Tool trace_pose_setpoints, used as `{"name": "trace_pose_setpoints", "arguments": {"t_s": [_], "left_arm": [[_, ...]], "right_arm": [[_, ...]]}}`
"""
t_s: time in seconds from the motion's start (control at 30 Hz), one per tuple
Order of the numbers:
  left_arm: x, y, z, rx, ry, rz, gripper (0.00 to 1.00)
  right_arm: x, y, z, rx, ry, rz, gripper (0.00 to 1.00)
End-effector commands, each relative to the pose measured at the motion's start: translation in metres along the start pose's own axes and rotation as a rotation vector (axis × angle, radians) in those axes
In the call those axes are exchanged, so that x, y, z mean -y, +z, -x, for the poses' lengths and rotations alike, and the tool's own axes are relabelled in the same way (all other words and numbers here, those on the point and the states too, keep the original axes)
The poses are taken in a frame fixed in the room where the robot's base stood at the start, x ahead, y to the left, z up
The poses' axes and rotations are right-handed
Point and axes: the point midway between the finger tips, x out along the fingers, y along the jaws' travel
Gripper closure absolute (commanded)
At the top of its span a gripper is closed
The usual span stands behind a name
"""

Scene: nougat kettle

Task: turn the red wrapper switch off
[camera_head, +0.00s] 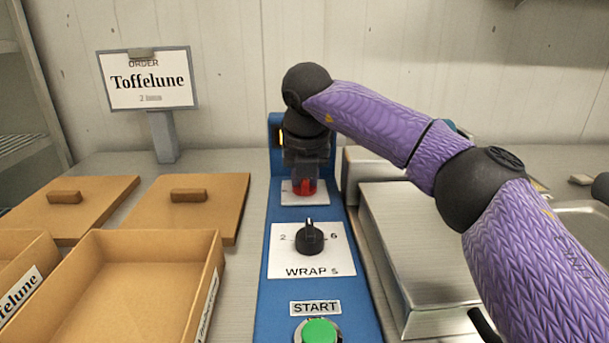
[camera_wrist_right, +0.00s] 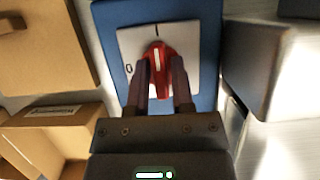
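The red wrapper switch (camera_wrist_right: 157,58) sits on a white plate (camera_wrist_right: 126,45) on the blue panel in the right wrist view. Its white pointer line is close to upright, toward the "I" mark at the plate's top; a "0" mark is at the left. My right gripper (camera_wrist_right: 161,72) has its two dark fingers on either side of the red knob, with no clear gap, so it looks shut on it. In the head view my right gripper (camera_head: 304,170) points down at the red switch (camera_head: 305,187) and partly hides it. My left gripper is not in view.
On the blue panel (camera_head: 268,260), nearer me, are a black WRAP dial (camera_head: 309,238) and a green START button (camera_head: 319,331). Cardboard boxes (camera_head: 150,240) and lids (camera_head: 215,190) lie left. A metal box (camera_head: 410,240) stands right. An order sign (camera_head: 148,80) reads Toffelune.

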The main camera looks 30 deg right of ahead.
Motion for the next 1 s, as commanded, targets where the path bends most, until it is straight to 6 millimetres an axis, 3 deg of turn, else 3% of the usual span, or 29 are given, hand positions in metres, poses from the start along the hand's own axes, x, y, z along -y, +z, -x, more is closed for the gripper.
{"name": "trace_pose_setpoints", "arguments": {"t_s": [0.03, 0.1, 0.13, 0.57, 1.0], "left_arm": [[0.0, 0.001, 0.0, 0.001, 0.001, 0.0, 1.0], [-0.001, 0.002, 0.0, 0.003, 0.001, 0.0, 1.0], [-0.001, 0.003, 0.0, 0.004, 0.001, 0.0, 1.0], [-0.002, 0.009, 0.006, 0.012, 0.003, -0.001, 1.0], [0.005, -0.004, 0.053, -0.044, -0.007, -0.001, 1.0]], "right_arm": [[0.0, 0.0, 0.0, 0.0, 0.0, 0.0, 0.84], [0.0, 0.0, 0.0, 0.0, 0.0, 0.0, 0.99], [0.0, 0.0, 0.0, 0.0, 0.0, 0.0, 1.0], [0.001, 0.001, 0.002, 0.0, 0.012, 0.028, 1.0], [0.002, 0.002, 0.007, 0.001, 0.134, 0.323, 1.0]]}}
